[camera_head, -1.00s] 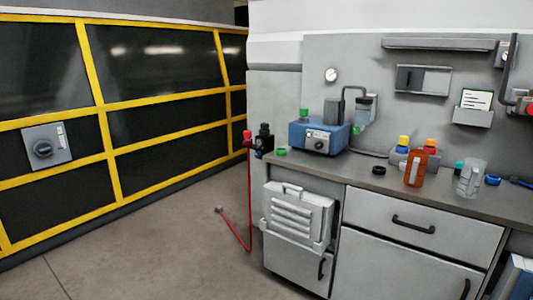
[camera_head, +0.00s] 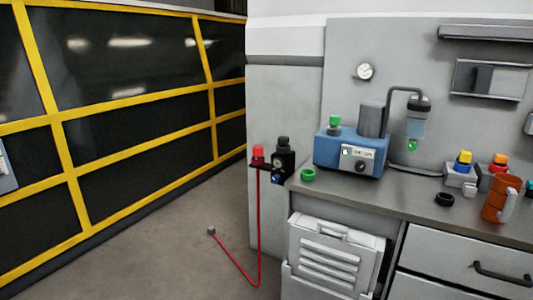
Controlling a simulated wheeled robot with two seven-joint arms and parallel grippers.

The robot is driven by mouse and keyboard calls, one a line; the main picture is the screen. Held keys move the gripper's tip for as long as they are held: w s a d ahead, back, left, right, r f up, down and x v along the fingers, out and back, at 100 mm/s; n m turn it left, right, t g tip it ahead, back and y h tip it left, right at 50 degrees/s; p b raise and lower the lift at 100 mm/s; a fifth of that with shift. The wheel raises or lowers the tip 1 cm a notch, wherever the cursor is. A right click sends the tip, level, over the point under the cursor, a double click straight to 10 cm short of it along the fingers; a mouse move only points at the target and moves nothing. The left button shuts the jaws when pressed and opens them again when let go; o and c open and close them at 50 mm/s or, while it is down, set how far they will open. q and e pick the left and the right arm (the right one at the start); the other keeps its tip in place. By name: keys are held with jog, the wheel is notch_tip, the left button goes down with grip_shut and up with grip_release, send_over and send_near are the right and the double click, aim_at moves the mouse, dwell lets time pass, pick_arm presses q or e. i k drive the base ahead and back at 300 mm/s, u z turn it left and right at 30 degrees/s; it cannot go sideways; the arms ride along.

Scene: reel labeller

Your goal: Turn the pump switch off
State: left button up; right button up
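The blue pump (camera_head: 340,152) stands on the left part of the grey counter, with a grey cylinder on top and a tube running to a clear bottle. Its light front panel (camera_head: 359,160) carries a dark round knob and a small switch-like detail on the left. Whether that switch is on or off is too small to tell. Neither of my grippers is in view.
A black fitting with a red knob (camera_head: 258,153) sits at the counter's left end, with a red hose hanging to the floor. A green ring (camera_head: 308,174), black ring (camera_head: 444,199) and orange mug (camera_head: 502,198) are on the counter (camera_head: 405,187). Open floor lies left.

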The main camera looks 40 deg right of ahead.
aim_at(360, 165)
jog(key=z, duration=0.2)
jog(key=i, duration=1.45)
jog(key=z, duration=1.6)
jog(key=i, duration=0.7)
jog(key=z, duration=0.65)
